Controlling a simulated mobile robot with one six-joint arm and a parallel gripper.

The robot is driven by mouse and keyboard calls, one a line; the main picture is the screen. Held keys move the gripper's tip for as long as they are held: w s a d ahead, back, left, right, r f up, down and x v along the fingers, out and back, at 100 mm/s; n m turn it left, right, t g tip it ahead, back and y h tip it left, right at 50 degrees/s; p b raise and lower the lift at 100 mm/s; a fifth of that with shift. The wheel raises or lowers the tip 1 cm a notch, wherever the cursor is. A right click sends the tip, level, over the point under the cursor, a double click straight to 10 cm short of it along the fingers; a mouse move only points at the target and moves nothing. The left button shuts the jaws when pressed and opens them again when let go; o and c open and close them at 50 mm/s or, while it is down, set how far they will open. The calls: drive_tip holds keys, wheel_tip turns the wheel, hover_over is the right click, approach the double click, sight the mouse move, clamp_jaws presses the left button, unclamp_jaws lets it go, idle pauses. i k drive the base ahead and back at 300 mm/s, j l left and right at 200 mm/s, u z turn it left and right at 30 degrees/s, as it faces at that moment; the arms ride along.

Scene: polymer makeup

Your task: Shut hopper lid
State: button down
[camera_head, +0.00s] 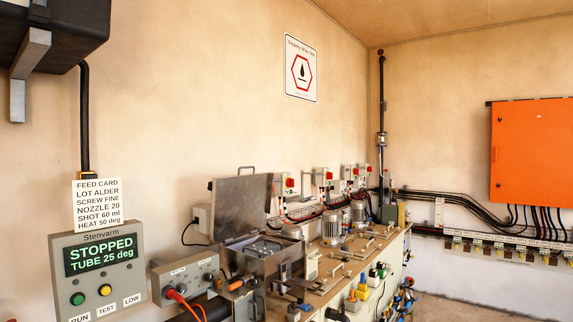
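The hopper lid (240,204) is a grey metal plate with a small handle on its top edge. It stands open, raised upright at the back of the hopper. The metal hopper (284,265) is a box with its top uncovered, at the near end of the bench. What looks like part of my gripper (17,100), a black body with a grey metal finger pointing down, is at the top left corner. It is high up and well apart from the lid. Its other finger is out of frame, and I see nothing held.
A control panel (98,268) reading STOPPED, TUBE 25 deg stands at the left, with a feed card (97,203) above it. A grey box (185,272) with orange cables is beside the hopper. The wooden bench (335,268) behind holds motors and fittings. Space above the hopper looks clear.

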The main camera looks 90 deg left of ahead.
sight(241, 205)
drive_tip(key=i+j+u, duration=0.2)
drive_tip(key=i+u, duration=0.95)
drive_tip(key=i, duration=0.2)
drive_tip(key=i+l+u, duration=0.25)
drive_tip(key=i+u, duration=0.15)
drive_tip(key=i+j+u, duration=0.3)
drive_tip(key=u, duration=0.15)
drive_tip(key=i+j+u, duration=0.15)
drive_tip(key=i+u, duration=0.8)
drive_tip(key=i+l+u, duration=0.1)
drive_tip(key=i+u, duration=0.2)
drive_tip(key=u, duration=0.2)
drive_tip(key=i+l+u, duration=0.25)
drive_tip(key=u, duration=0.2)
drive_tip(key=i+l+u, duration=0.5)
drive_tip(key=k+j, duration=0.05)
drive_tip(key=k, duration=0.05)
